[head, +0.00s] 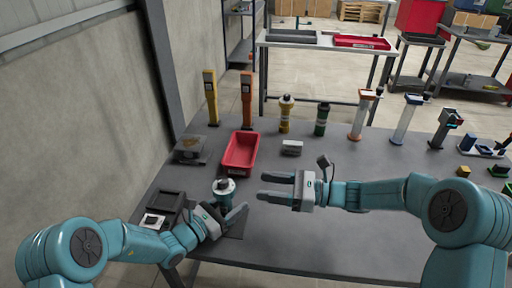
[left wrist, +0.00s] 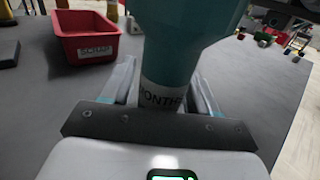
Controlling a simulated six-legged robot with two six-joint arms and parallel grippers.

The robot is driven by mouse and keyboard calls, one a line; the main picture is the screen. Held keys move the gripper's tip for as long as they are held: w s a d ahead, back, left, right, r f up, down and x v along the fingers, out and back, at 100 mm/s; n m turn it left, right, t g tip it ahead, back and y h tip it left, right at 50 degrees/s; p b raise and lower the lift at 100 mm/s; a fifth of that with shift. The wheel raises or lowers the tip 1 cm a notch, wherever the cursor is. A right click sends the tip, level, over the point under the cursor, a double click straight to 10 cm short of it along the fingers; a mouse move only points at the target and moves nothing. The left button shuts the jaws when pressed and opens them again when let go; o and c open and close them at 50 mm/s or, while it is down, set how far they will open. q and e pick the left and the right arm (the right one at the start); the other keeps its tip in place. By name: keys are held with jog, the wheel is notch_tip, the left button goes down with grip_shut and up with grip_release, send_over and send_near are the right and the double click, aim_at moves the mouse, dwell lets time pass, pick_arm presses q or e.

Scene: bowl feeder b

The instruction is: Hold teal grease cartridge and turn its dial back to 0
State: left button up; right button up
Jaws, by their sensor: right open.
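The teal grease cartridge (head: 223,194) stands upright near the table's front left, with a pale top and dark cap. In the left wrist view the cartridge (left wrist: 180,50) fills the upper middle, with a white label band reading "MONTH". My left gripper (head: 238,212) is at the cartridge; its fingers (left wrist: 163,90) lie close along both sides of the label band and appear shut on it. My right gripper (head: 262,187) is open and empty, right of the cartridge, fingers pointing left towards it. The dial's reading is too small to tell.
A red bin (head: 240,152) stands behind the cartridge. A black tray (head: 166,208) is left of it. Yellow (head: 286,114) and green (head: 321,120) cartridges and a small grey block (head: 291,147) stand further back. The table's middle right is fairly clear.

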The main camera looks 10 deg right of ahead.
pick_arm(q)
jog(key=shift+o, duration=0.7)
jog(key=v, duration=2)
